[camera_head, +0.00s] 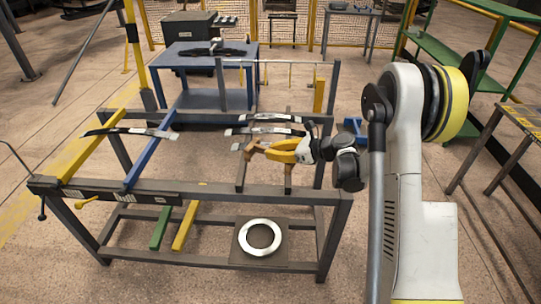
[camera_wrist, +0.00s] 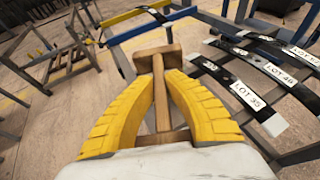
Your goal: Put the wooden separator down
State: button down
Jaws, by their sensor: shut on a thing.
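My gripper (camera_head: 283,152) is shut on the wooden separator (camera_head: 254,149), a brown T-shaped piece, above the right part of the rack (camera_head: 340,196). In the wrist view the separator (camera_wrist: 157,58) shows between the ribbed yellow fingers of my gripper (camera_wrist: 166,88), its crossbar pointing away from me. Dark leaf springs with white labels (camera_head: 276,118) lie across the rack's right bars near the gripper. In the wrist view these springs (camera_wrist: 236,85) are to the right of the separator, with labels such as LOT 35. I cannot tell whether the separator touches the rack.
Another leaf spring (camera_head: 130,132) lies across the yellow and blue bars at the left. A white ring (camera_head: 257,238) sits on the lower shelf. A blue table (camera_head: 208,56) stands behind the rack, and green shelving (camera_head: 466,58) stands at the right.

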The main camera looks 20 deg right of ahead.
jog(key=w+f+b, duration=0.4)
jog(key=w+f, duration=0.3)
jog(key=f, duration=0.1)
jog(key=shift+a+f, duration=0.2)
jog(key=shift+a, duration=0.15)
jog(key=shift+f, duration=0.15)
jog(key=c, duration=1.5)
grip_release()
jog(key=shift+c, duration=0.2)
